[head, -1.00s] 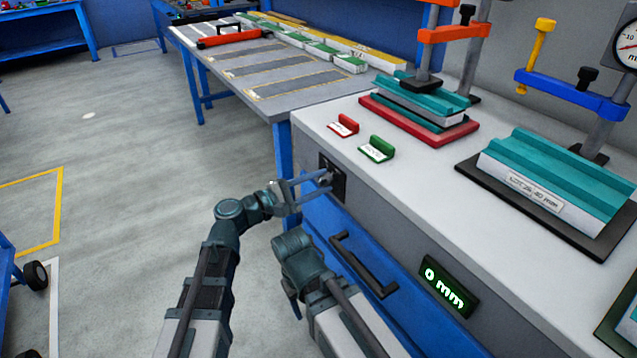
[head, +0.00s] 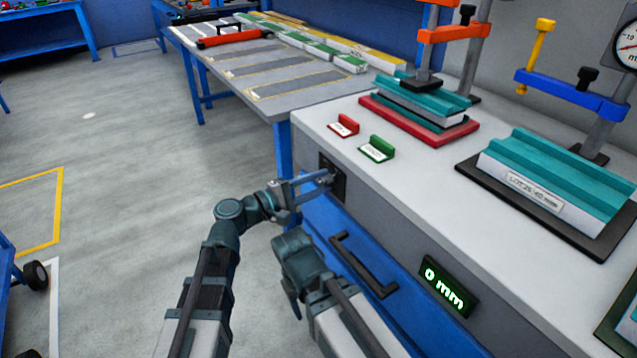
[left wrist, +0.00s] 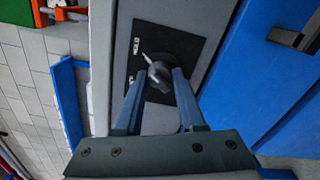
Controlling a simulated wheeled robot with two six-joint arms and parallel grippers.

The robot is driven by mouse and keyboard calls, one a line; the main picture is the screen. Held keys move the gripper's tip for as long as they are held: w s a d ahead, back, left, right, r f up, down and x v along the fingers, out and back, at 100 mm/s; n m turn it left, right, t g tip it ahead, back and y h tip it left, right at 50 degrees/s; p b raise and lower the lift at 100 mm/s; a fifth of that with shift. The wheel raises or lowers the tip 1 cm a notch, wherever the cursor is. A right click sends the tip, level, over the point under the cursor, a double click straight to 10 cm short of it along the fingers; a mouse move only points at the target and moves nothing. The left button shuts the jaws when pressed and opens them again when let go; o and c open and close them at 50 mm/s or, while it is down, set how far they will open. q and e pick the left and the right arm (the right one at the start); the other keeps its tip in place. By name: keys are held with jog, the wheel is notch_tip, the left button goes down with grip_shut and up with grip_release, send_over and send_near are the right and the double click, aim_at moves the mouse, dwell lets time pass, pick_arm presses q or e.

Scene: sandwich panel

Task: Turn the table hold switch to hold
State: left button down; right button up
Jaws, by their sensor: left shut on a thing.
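The table hold switch is a dark round knob (left wrist: 158,74) on a black plate (left wrist: 170,48) in the grey front of the bench. In the left wrist view its white pointer slants to the upper left, toward small white lettering too blurred to read surely. The plate also shows in the head view (head: 338,183). My left gripper (head: 327,179) is shut on the knob, with one finger on each side of it; the fingers also show in the left wrist view (left wrist: 157,80). My right gripper (head: 292,290) hangs low before the blue drawer, its jaws not clear.
A blue drawer with a dark handle (head: 362,265) lies below the switch. A green "0 mm" display (head: 447,286) is to its right. Red (head: 343,126) and green (head: 376,149) tags stand on the bench top above. Open floor lies to the left.

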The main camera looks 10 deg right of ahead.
pick_arm(q)
jog(key=c, duration=0.5)
grip_release()
jog(key=v, duration=1.4)
jog(key=shift+d+f, duration=0.1)
